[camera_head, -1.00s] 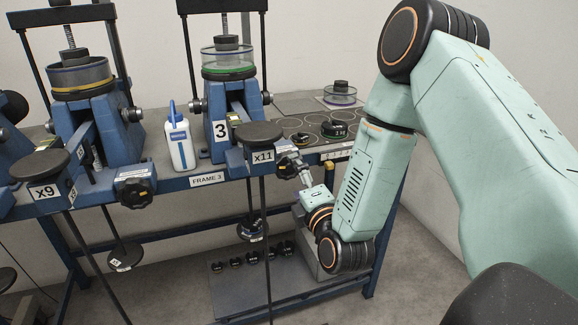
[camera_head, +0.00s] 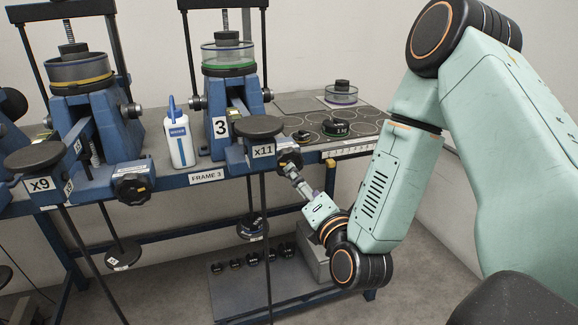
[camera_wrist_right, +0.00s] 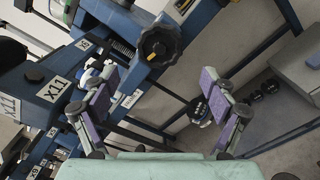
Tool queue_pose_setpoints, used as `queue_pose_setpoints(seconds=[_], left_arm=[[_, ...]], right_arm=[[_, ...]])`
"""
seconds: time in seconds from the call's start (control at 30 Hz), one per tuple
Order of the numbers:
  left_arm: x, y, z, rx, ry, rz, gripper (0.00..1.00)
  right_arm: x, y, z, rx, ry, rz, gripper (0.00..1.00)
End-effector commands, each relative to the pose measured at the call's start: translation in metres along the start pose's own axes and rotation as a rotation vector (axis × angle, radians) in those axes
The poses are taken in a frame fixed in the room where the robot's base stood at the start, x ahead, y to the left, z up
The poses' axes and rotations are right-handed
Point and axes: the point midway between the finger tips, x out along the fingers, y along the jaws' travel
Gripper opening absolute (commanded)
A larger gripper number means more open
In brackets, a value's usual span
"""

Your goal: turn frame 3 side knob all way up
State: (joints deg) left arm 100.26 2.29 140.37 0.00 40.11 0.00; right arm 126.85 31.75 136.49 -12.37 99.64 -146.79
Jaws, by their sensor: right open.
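Frame 3 (camera_head: 219,128) is a blue lever frame with a "3" plate and an x11 label. Its side knob (camera_head: 289,157) is black and lobed, just right of the x11 label. In the right wrist view the knob (camera_wrist_right: 160,44) shows in full, with a yellow mark at its lower edge. My right gripper (camera_head: 294,176) is just below and in front of the knob. In the right wrist view my right gripper (camera_wrist_right: 159,76) is open and empty, with the knob beyond the fingertips, apart from them. My left gripper is not in view.
Another frame's knob (camera_head: 132,184) and its x9 lever stand at the left. A white bottle (camera_head: 180,140) stands beside frame 3. Black weights (camera_head: 336,127) sit on the bench at the right. Rods and hanging weights (camera_head: 250,226) are below the bench.

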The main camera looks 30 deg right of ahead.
Motion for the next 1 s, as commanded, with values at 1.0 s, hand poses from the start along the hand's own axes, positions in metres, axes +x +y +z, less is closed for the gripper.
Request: queue_pose_setpoints(seconds=[1.0], left_arm=[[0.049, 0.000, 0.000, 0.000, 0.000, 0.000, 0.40]], right_arm=[[0.096, 0.000, 0.001, -0.003, -0.001, 0.000, 0.70]])
